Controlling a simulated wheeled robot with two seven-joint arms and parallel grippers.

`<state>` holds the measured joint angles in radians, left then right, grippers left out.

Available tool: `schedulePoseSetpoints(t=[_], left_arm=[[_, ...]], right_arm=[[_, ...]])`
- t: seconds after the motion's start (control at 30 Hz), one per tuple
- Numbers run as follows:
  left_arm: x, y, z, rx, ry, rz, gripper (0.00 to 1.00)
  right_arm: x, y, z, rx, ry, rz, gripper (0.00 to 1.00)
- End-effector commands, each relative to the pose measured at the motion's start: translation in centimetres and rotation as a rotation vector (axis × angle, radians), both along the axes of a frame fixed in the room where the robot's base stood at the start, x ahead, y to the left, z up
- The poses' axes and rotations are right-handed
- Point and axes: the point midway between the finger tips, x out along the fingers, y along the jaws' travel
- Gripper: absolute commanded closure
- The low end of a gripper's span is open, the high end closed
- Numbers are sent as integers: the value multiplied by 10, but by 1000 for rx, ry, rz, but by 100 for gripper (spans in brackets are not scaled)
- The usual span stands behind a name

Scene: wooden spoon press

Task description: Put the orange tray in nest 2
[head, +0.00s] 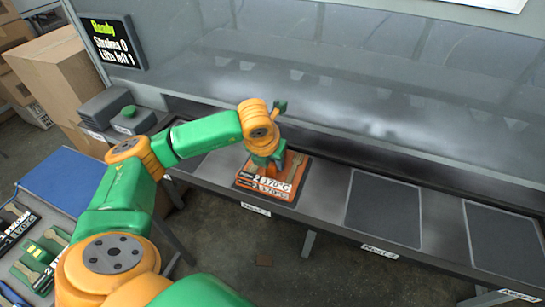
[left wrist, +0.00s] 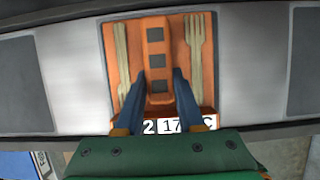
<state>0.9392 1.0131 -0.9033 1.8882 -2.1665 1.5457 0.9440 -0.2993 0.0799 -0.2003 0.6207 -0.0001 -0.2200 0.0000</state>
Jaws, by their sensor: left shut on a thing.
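The orange tray (head: 243,181) is at the second marked place of the grey press bench, behind the label that appears to read Nest 2 (head: 256,209). Its front label reads 2 and 170°C. My left gripper (head: 267,160) comes down from above. In the left wrist view the fingers (left wrist: 158,92) are shut on the orange raised handle (left wrist: 155,42) in the tray's middle. The tray looks level and square to the bench. I cannot tell whether it rests fully on the bench. My right gripper is not in view.
Dark empty pads of Nest 3 (head: 384,208) and Nest 4 (head: 508,238) lie to the right. A green button box (head: 132,121) stands at the left end.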

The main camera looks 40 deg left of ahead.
Motion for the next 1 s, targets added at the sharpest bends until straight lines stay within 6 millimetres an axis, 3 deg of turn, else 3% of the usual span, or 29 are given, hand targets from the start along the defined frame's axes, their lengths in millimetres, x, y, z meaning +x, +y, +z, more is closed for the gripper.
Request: schedulePoseSetpoints(t=[0.27,0.3,0.4,0.8,1.0], left_arm=[[0,0,-3,-1,-2,1,100],[0,0,-4,-1,-1,1,60],[0,0,-2,-1,0,1,33],[-1,-1,6,-2,-4,0,33],[-19,-5,50,-1,-9,-1,33]], right_arm=[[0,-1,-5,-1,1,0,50],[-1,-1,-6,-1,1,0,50],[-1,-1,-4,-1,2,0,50],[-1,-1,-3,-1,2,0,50],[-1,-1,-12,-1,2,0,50]])
